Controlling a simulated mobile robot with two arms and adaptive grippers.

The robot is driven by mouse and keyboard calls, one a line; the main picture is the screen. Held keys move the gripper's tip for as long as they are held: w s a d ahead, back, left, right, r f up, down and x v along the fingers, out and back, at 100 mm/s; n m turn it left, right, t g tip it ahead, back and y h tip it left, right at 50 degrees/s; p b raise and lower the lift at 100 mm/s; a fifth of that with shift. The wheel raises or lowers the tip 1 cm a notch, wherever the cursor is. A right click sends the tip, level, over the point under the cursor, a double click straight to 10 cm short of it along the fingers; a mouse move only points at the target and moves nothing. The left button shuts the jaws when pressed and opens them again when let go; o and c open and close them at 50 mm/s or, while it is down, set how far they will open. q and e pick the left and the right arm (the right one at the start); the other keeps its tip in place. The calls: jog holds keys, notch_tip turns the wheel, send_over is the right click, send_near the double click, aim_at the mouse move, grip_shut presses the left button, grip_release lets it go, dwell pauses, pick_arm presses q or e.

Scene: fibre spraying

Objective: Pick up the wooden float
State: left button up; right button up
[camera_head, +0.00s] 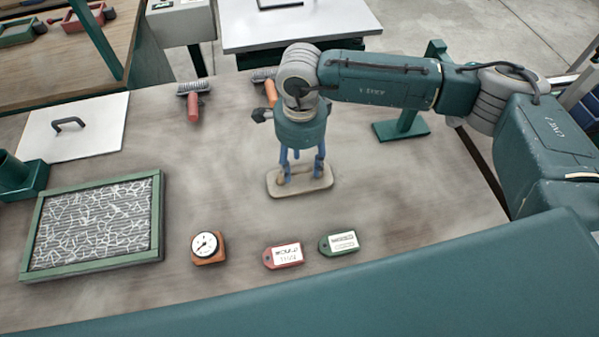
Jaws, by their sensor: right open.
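The wooden float (302,186) is a flat tan board with rounded ends, lying on the worktable in the middle of the view. My right gripper (301,174) points straight down over it, with its blue fingers apart and their tips at or just above the board. I cannot tell whether the tips touch it. The fingers and wrist hide part of the float, including most of any handle. My left gripper is out of view.
A green-framed mesh panel (162,215) lies at left, below a white lidded board (100,140). A round gauge (207,246), a red tag (283,256) and a green tag (339,243) lie in front. A brush (193,100) and a green stand (402,128) are behind.

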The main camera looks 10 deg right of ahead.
aim_at(300, 169)
jog(key=shift+f+p, duration=0.45)
jog(key=shift+f, duration=1.15)
grip_shut()
jog(key=shift+w, duration=0.1)
jog(key=shift+r, duration=0.15)
